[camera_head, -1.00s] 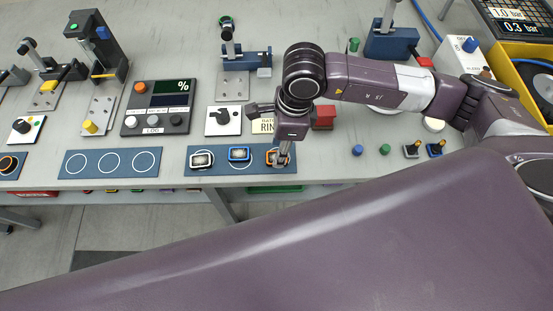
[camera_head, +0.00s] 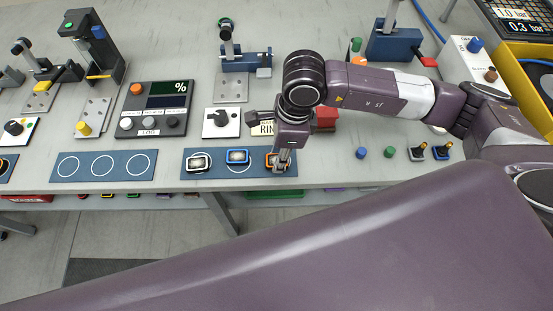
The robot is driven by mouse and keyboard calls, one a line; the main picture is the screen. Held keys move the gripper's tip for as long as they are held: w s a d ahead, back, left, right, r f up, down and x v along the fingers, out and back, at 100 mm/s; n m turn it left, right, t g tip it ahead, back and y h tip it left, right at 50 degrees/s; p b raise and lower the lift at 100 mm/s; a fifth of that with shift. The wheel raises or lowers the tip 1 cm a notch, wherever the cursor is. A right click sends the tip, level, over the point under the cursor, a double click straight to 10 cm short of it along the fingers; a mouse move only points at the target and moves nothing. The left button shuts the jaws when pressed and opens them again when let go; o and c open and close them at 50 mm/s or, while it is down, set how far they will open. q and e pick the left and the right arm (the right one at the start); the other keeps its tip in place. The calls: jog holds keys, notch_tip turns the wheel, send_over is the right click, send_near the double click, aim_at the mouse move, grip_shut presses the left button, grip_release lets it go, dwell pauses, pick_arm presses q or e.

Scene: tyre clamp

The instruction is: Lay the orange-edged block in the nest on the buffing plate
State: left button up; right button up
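The orange-edged block (camera_head: 269,159) sits at the right end of a blue mat (camera_head: 218,169) near the bench's front edge, partly hidden by my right gripper. My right gripper (camera_head: 282,167) comes down over the block's right side from an arm entering from the right. Its fingers are small and overlap the block, so I cannot tell whether they are open or shut on it. I cannot tell which of the metal plates is the buffing plate, and I see no clear nest. My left gripper is out of view.
A white-edged block (camera_head: 196,162) and a blue-edged block (camera_head: 237,156) lie left on the same mat. A blue mat with empty circles (camera_head: 107,166) is further left. A blue clamp (camera_head: 246,59), a control box (camera_head: 152,110) and a red block (camera_head: 325,117) stand behind.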

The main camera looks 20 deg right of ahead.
jog(key=shift+c, duration=0.6)
jog(key=shift+r, duration=0.5)
jog(key=shift+r+p, duration=1.15)
jog(key=shift+r, duration=1.35)
